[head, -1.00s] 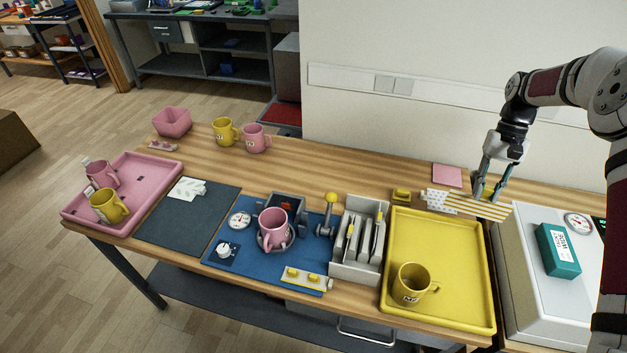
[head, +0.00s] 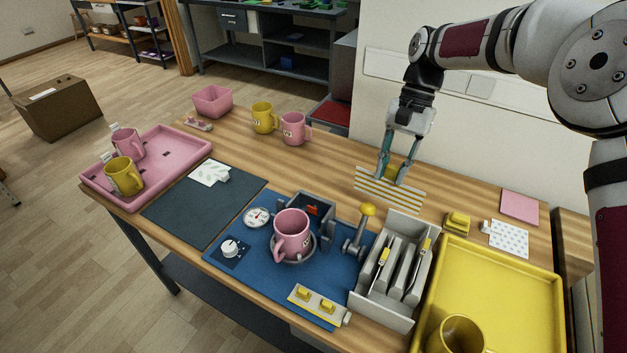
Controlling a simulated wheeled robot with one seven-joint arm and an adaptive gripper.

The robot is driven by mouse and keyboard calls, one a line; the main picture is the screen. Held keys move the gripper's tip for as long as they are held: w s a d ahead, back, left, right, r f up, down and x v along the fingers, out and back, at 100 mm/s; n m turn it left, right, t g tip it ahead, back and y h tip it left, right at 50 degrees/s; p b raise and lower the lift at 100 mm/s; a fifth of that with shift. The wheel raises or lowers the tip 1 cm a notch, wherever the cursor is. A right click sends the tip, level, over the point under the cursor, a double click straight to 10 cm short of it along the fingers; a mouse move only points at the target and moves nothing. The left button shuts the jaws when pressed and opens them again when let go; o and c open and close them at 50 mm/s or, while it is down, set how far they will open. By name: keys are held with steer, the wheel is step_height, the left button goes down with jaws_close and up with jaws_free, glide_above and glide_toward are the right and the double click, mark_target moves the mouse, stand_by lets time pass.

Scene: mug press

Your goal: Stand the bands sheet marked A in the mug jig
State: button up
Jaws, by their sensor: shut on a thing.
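The bands sheet (head: 372,193), white with yellow stripes, is pinched in my gripper (head: 397,179) in the head view. My gripper points down and is shut on the sheet's upper part. The sheet hangs tilted behind the yellow-knobbed lever and appears to be above the wooden table. I cannot read a mark A on it. A pink mug (head: 291,232) stands in a grey round cradle (head: 293,260), which I take for the mug jig, on a blue mat. A grey press block (head: 317,203) with a dark inside stands behind the mug and partly shows.
The lever (head: 362,225) rises right of the mug. A slotted rack (head: 381,311) stands beside it, left of the yellow tray (head: 513,285). A dotted sheet (head: 509,238) and a pink pad (head: 520,207) lie right. Two mugs (head: 264,117) (head: 293,129) stand at the back.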

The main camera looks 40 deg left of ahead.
steer(key=s+a+r+b, duration=0.1)
steer(key=s+a+b, duration=0.1)
steer(key=s+a, duration=0.5)
steer(key=s+a+f+b, duration=0.4)
steer(key=a+f, duration=0.3)
steer(key=a, duration=0.1)
steer(key=shift+s+f+n+g, duration=0.2)
steer(key=shift+f+n+g, duration=0.1)
steer(key=shift+f, duration=0.1)
steer(key=shift+a, duration=0.1)
steer(key=o, duration=1.5)
steer(key=shift+r, duration=0.1)
step_height(320, 180, up, 6)
steer(key=shift+f+p, duration=0.1)
steer(key=shift+p, duration=1)
